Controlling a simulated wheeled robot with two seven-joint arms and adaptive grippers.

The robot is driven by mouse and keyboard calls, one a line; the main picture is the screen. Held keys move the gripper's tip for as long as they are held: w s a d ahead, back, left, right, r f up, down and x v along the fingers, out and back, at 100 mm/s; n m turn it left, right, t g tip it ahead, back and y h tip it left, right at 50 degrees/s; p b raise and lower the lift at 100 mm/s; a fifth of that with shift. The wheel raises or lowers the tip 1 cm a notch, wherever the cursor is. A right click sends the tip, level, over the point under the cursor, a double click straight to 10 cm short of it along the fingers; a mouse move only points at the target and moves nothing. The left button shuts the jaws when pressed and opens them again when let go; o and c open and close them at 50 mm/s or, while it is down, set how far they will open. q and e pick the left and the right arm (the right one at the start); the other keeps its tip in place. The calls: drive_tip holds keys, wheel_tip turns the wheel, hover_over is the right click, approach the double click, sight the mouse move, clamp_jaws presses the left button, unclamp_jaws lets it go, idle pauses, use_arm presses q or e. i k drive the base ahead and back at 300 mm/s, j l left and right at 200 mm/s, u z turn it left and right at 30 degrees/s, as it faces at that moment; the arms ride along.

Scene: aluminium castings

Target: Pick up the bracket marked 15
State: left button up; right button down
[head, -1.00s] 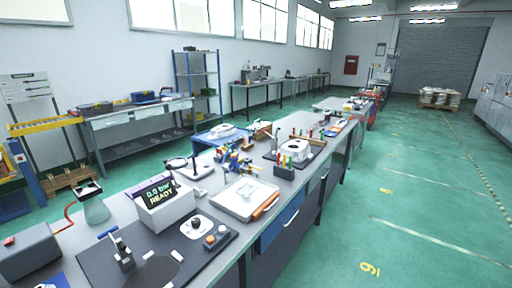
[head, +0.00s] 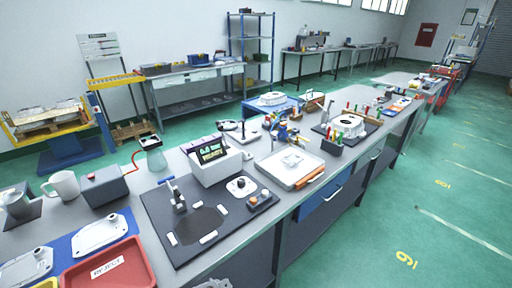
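No number 15 can be read on any part, so I cannot tell which is the bracket. One pale grey flat casting (head: 100,234) lies on a blue mat at the lower left. Another flat casting (head: 26,268) lies at the lower left corner, partly cut off by the frame. A pale part (head: 291,162) lies in a white tray (head: 270,174) on the bench. Neither of my grippers can be made out in the head view.
A red tray with a reject label (head: 76,273) stands near the castings. A mug (head: 63,186) and a grey box with a red button (head: 104,187) stand behind them. A display box (head: 215,166) and a dark mat (head: 158,212) fill mid-bench. Green floor is clear at right.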

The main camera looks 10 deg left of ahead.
sight(245, 157)
drive_tip(key=i+l+u, duration=0.25)
drive_tip(key=l, duration=0.25)
drive_tip(key=i+l+u, duration=0.2)
drive_tip(key=l, duration=0.35)
drive_tip(key=i+l+u, duration=0.25)
drive_tip(key=l, duration=0.35)
drive_tip(key=i+l+u, duration=0.2)
drive_tip(key=l, duration=0.4)
drive_tip(key=i+l+u, duration=0.1)
drive_tip(key=l+u, duration=0.15)
drive_tip(key=l, duration=0.35)
drive_tip(key=l+u, duration=0.2)
drive_tip(key=l, duration=0.45)
